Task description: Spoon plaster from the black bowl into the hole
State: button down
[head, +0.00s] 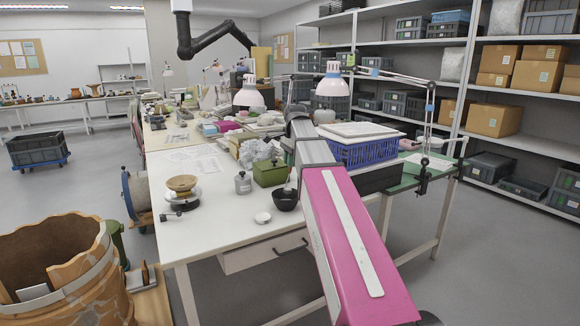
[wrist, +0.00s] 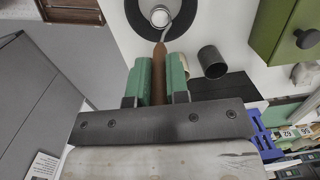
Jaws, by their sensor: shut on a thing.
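The black bowl (head: 285,201) stands on the white table near its front edge. In the wrist view the bowl (wrist: 137,20) has a small round patch of white plaster (wrist: 160,16) inside. My gripper (wrist: 159,80) has green finger pads shut on the brown handle of a spoon (wrist: 159,62). The spoon's thin metal neck reaches to the bowl; I cannot tell whether its tip touches the plaster. In the head view my arm mostly hides the gripper. A tan pottery bowl (head: 181,184) sits on a turntable at left; no hole in it can be made out.
A green box (head: 269,173), a grey lidded jar (head: 242,184) and a small white dish (head: 262,218) stand near the black bowl. A blue crate (head: 362,153) is behind at right. The front left of the table (head: 205,235) is clear.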

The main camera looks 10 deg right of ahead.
jog(key=shift+r, duration=1.95)
